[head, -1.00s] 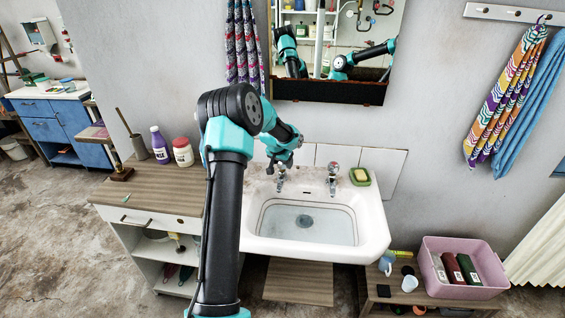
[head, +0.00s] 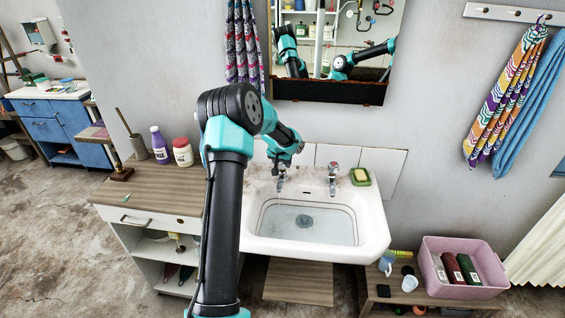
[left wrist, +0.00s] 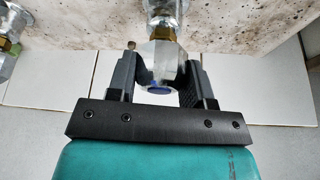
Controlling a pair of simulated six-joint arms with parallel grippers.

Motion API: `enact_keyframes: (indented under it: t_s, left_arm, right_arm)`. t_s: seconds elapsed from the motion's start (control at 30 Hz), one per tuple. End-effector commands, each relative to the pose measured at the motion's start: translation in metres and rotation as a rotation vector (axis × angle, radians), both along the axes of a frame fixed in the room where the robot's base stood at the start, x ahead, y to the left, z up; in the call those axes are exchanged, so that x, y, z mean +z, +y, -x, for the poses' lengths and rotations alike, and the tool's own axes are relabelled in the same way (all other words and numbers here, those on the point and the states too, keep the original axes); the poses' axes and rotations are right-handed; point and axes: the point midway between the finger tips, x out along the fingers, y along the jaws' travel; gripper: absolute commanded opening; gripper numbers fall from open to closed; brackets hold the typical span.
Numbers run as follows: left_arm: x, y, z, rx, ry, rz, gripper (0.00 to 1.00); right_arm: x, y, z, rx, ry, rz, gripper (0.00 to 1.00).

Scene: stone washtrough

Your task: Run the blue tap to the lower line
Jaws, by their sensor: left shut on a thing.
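The white sink (head: 374,235) is fixed to the wall and holds some clear water around its drain; lines run round the inside of its bowl. Two chrome taps stand at its back. The left one, with a blue mark on its knob, is the blue tap (left wrist: 158,68); in the head view its body (head: 281,184) shows below my gripper. The right tap (head: 333,176) has a red mark. My left gripper (left wrist: 162,80) is shut on the blue tap's knob, one finger on each side. My right gripper is in neither view directly.
A green dish with a yellow sponge (head: 360,176) sits on the sink's back right corner. A wooden-topped cabinet (head: 160,185) with bottles stands left. A mirror (head: 335,45) hangs above. A pink tub (head: 430,270) stands on a low bench at right.

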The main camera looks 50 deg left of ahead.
Motion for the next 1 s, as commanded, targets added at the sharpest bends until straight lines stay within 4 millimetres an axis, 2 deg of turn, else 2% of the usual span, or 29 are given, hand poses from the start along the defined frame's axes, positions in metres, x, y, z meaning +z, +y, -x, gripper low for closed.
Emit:
enact_keyframes:
  t_s: [0.3,0.67,0.7,0.93,1.0]
  left_arm:
    - [0.0003,-0.0001,0.0001,0.105,-0.001,-0.001,0.23]
    - [0.0004,0.0,0.0,0.117,-0.003,0.001,0.23]
    - [0.0004,0.0,0.0,0.117,-0.003,0.001,0.5]
    - [0.0003,0.0,-0.0001,0.116,-0.002,0.0,0.72]
    - [0.0002,-0.0001,-0.0001,0.116,-0.002,0.0,0.72]
  right_arm:
    - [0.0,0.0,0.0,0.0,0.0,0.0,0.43]
    - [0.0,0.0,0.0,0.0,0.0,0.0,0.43]
    - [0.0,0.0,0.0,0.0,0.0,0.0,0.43]
    - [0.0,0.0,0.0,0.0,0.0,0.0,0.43]
    - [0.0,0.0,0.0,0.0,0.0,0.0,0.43]
